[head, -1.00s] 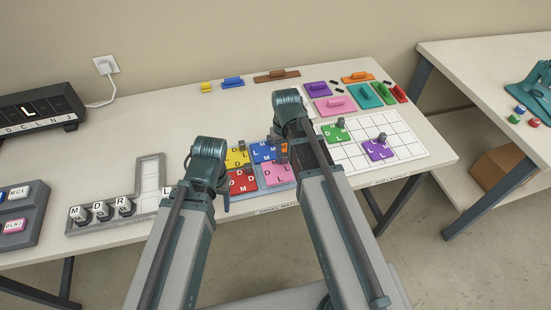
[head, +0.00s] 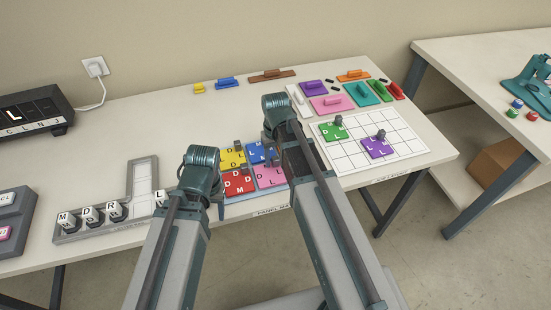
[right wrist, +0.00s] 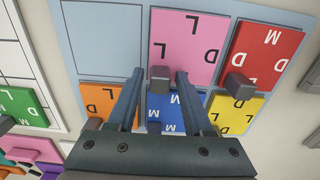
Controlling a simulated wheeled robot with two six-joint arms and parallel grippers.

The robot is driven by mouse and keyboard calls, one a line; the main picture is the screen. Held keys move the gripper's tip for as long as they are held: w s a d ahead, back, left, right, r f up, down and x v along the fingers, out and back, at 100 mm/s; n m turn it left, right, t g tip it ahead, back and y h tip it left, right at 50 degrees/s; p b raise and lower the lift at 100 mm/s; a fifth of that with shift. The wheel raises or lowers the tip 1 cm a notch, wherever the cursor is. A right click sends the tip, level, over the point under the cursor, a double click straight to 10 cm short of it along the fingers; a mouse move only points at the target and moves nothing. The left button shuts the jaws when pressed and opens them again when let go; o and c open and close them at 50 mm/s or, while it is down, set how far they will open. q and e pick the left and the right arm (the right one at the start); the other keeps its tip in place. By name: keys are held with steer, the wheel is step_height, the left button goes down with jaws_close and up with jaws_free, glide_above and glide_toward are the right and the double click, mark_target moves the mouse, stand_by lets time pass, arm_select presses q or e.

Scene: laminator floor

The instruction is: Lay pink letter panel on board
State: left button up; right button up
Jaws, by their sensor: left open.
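The pink letter panel (head: 268,178), marked D and L with a grey knob, lies in the panel mat's (right wrist: 104,38) grid beside the red, yellow and blue panels. It also shows in the right wrist view (right wrist: 188,40). My right gripper (right wrist: 160,74) is open, its two fingers apart on either side of the pink panel's knob; I cannot tell whether they touch it. In the head view my right arm partly hides this spot. The white gridded board (head: 405,143) bears a green panel (head: 328,132) and a purple panel (head: 376,149). My left gripper (head: 221,210) is open and empty, left of the mat.
A red panel (head: 239,184), yellow panel (head: 231,159) and blue panel (right wrist: 190,110) adjoin the pink one. The mat has an empty cell. Coloured handled blocks line the table's back, and a grey letter tray (head: 142,187) stands left. Several board cells are free.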

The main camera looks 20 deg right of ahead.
arm_select(q)
steer(key=shift+r, duration=0.15)
arm_select(e)
steer(key=shift+r, duration=0.15)
step_height(320, 180, up, 12)
steer(key=p, duration=1.2)
arm_select(q)
step_height(320, 180, up, 12)
arm_select(e)
steer(key=s+a+n+h, duration=0.1)
steer(key=s+a+n, duration=0.2)
steer(key=s+a, duration=0.7)
steer(key=s, duration=0.4)
steer(key=shift+s+a, duration=0.15)
steer(key=shift+a, duration=0.1)
steer(key=shift+r, duration=0.1)
